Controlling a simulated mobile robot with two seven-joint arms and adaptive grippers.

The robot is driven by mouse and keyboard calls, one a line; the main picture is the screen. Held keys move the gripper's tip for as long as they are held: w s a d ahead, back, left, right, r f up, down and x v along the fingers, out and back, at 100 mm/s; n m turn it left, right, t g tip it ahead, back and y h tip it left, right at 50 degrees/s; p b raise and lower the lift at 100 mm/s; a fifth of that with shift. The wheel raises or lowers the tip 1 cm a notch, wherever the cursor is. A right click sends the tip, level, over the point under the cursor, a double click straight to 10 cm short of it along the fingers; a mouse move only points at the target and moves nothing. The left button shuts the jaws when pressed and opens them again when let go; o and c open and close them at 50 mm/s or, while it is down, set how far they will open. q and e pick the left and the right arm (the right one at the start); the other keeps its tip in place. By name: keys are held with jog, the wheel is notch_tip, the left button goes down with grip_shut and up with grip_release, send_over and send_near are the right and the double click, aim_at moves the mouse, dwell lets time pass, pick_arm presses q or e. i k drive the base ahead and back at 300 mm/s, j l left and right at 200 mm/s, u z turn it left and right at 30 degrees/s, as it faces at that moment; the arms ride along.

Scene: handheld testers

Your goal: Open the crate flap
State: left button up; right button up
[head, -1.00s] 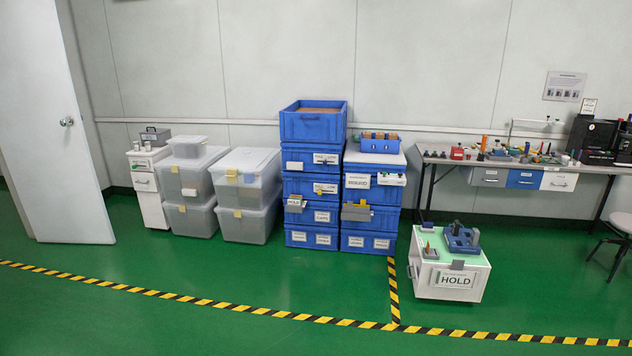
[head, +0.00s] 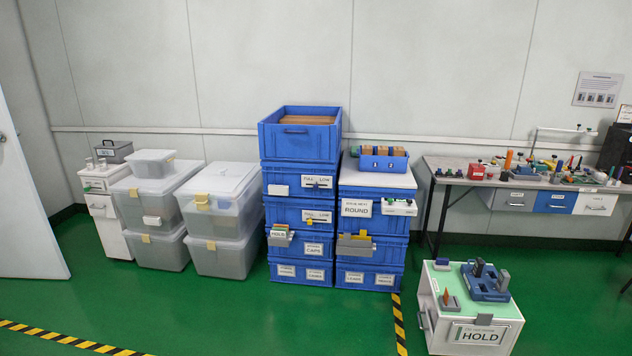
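Two stacks of blue crates stand against the wall in the middle of the head view. The left stack (head: 300,186) is topped by an open blue crate (head: 300,140) with brown contents. The right stack (head: 372,226) has a white board on top and a label reading ROUND. Small holders and tags hang on several crate fronts. I cannot tell which part is the crate flap. Neither of my grippers is in view.
Translucent lidded bins (head: 222,222) stand left of the crates. A white HOLD cart (head: 428,306) stands front right, before the workbench (head: 450,170). A door (head: 28,215) is at far left. Green floor (head: 210,310) before the crates is clear, with striped tape.

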aim_at(294, 140)
jog(key=i, duration=1.45)
